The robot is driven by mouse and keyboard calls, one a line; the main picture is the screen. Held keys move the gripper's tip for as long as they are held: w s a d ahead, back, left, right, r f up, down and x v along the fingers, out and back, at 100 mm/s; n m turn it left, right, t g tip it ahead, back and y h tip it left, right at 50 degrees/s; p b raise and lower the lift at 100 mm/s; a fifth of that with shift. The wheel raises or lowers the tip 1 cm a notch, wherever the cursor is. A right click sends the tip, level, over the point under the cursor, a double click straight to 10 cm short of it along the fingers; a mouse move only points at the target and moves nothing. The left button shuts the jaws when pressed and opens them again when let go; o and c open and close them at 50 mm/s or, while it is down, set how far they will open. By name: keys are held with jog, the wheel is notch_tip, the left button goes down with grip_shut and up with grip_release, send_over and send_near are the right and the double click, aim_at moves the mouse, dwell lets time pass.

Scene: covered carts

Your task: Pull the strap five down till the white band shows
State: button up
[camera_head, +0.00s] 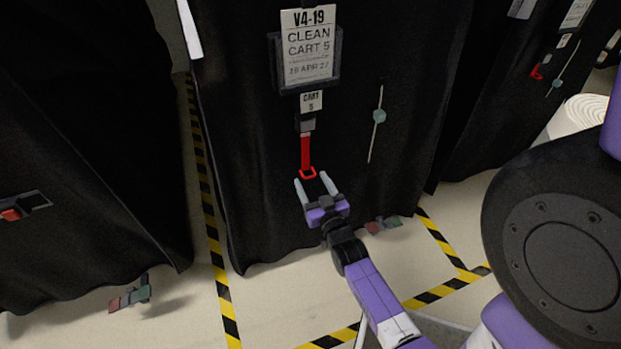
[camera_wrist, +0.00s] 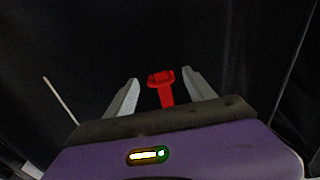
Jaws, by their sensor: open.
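The red strap (camera_head: 306,150) of cart 5 hangs from a dark buckle (camera_head: 306,124) on the black cover, under a small "CART 5" tag (camera_head: 311,101). It ends in a red loop at the bottom. No white band can be made out along it. My gripper (camera_head: 315,184) is open, with its two pale fingers pointing up at the loop.
A "CLEAN CART 5" sign (camera_head: 308,50) is above the strap. A thin cord with a teal bead (camera_head: 379,116) hangs to the right. Neighbouring covered carts stand on both sides, the right one with a red strap (camera_head: 537,72). Yellow-black tape (camera_head: 222,290) marks the floor.

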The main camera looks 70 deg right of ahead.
jog(key=v, duration=0.5)
jog(key=shift+s+a+p, duration=0.3)
jog(key=shift+p, duration=0.05)
jog(key=s+a+r+n+t+y, duration=0.1)
jog(key=a+r+n+t+y, duration=0.1)
jog(key=a+r, duration=0.45)
jog(key=s+a+r+n+t+y, duration=0.1)
jog(key=a+r+n+y, duration=0.2)
jog(key=a, duration=0.7)
jog(key=s+a+r+n+y, duration=0.2)
jog(key=s+a+r+y, duration=0.25)
jog(key=a, duration=0.35)
jog(key=s+a+r+n+y, duration=0.3)
jog(key=s+a+y, duration=0.15)
jog(key=a, duration=0.35)
notch_tip(320, 180, up, 17)
jog(key=p, duration=1.7)
jog(key=shift+s, duration=0.4)
jog(key=shift+a+f, duration=0.1)
jog(key=shift+f, duration=0.15)
